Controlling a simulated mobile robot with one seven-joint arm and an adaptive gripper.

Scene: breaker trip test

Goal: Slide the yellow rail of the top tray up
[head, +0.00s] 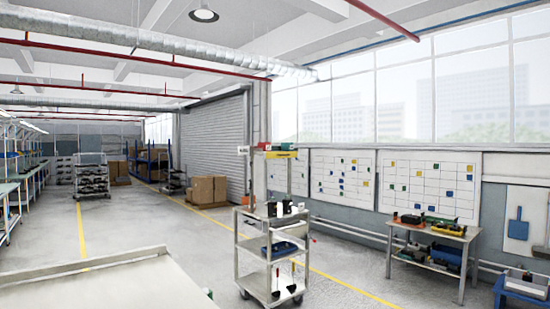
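The yellow rail (281,155) is a small bright strip along the front of the top tray, high on a trolley (240,245) in the middle of the head view. The top tray stands on thin uprights (289,178) well above the trolley's main deck. Small red and green items show on the tray just above the rail. The rail looks level; its exact fixing is too small to tell. My gripper is not in view.
The trolley carries dark and white items on its deck and a blue bin (279,250) on a lower shelf. A pale surface (100,290) fills the lower left foreground. A workbench (430,230) stands to the right. Open floor (150,230) lies left of the trolley.

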